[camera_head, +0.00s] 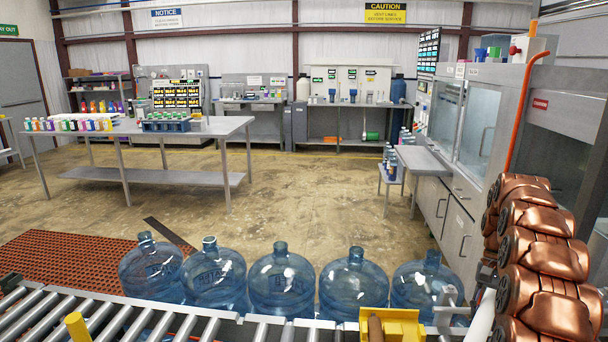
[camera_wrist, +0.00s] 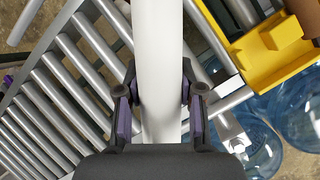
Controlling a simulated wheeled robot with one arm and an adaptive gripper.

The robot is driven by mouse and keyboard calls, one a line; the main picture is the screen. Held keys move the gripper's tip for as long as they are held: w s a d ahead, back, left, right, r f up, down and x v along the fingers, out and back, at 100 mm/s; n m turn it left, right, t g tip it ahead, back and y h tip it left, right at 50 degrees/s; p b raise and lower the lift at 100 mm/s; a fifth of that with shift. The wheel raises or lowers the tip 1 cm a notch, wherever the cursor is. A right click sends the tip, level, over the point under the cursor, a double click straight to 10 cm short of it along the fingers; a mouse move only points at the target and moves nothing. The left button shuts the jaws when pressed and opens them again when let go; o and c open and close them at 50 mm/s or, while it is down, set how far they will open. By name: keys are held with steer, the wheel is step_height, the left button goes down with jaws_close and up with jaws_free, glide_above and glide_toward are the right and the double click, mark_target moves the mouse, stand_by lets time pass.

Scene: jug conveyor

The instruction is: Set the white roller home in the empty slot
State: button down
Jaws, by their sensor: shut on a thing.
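The white roller (camera_wrist: 160,40) is a long smooth cylinder, running from top to bottom through the middle of the wrist view. My gripper (camera_wrist: 160,97) is shut on it, with one dark, purple-padded finger on each side. In the head view part of the white roller (camera_head: 482,318) shows at the lower right, beside my copper-coloured arm. The conveyor (camera_wrist: 60,100) with its grey metal rollers lies below the held roller; it also crosses the bottom of the head view (camera_head: 185,328). I cannot make out the empty slot for certain; the roller and gripper cover part of the conveyor.
A yellow tray (camera_wrist: 275,58) with a brown cylinder (camera_wrist: 305,15) sits close on the right; the tray also shows in the head view (camera_head: 405,328). Several blue water jugs (camera_head: 282,282) stand in a row behind the conveyor. A yellow post (camera_head: 77,326) rises at the lower left.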

steer(key=shift+w+a+f+n, duration=0.15)
steer(key=shift+w+a+n, duration=0.1)
steer(key=shift+a+n, duration=0.05)
steer(key=shift+w+a+f, duration=0.1)
steer(key=shift+w+a, duration=0.05)
steer(key=shift+a, duration=0.1)
steer(key=shift+w+r, duration=0.2)
steer(key=shift+s+a+f+n, duration=0.1)
steer(key=shift+f+n, duration=0.2)
steer(key=shift+n, duration=0.1)
steer(key=w+a+f+n+h, duration=0.1)
steer(key=w+a+n+h, duration=0.1)
steer(key=a+n, duration=0.2)
steer(key=w+a+f+n+h+b, duration=0.1)
steer(key=w+a+f+n, duration=0.1)
steer(key=a+n, duration=0.3)
steer(key=w+a+f+n+t+h+b, duration=0.1)
steer(key=w+a+n, duration=0.3)
steer(key=a, duration=0.7)
steer(key=shift+w+f+h, duration=0.1)
steer(key=shift+f+h, duration=0.45)
steer(key=shift+h, duration=0.25)
